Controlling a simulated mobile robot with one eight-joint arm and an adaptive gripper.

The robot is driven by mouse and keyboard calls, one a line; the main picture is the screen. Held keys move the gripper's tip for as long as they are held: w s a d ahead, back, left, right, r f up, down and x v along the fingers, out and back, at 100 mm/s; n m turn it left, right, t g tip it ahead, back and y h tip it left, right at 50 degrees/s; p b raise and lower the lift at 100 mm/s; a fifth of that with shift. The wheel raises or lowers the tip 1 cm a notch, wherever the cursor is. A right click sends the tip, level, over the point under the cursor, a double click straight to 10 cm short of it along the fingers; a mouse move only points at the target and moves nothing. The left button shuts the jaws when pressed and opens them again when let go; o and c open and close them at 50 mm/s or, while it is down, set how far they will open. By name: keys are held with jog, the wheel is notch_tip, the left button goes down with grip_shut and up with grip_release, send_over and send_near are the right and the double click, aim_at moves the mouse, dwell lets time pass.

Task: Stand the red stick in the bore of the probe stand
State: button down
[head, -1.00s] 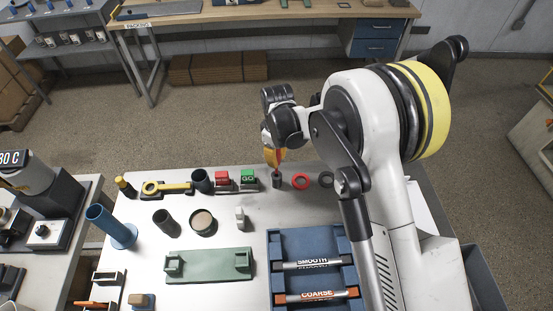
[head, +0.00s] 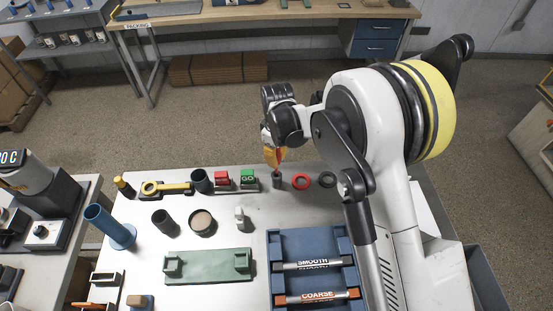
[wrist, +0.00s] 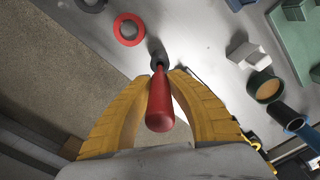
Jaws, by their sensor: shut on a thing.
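My gripper (wrist: 156,85) has yellow fingers shut on the red stick (wrist: 160,108), which points away from the wrist camera. The gripper also shows in the head view (head: 275,160), above the far edge of the white table, with the stick mostly hidden by the fingers. The probe stand looks to be the small dark grey cylinder (head: 277,182) just below the fingers. In the wrist view the stand (wrist: 157,54) is at the stick's far end. Whether the tip is in its bore or just above it, I cannot tell.
A red ring (head: 301,181) and a dark ring (head: 327,180) lie right of the stand. A green block (head: 248,178) and a red block (head: 221,178) stand left of it. A blue tray (head: 281,254) with marked sticks is nearer.

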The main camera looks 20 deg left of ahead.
jog(key=shift+f+b, duration=1.1)
jog(key=shift+f, duration=0.15)
jog(key=shift+s+d+f+b, duration=0.15)
jog(key=shift+s+f+b, duration=0.45)
jog(key=shift+b, duration=0.3)
jog(key=c, duration=1.3)
grip_release()
jog(key=shift+c, duration=0.2)
notch_tip(320, 180, up, 9)
jog(key=s, duration=0.1)
jog(key=shift+d, duration=0.2)
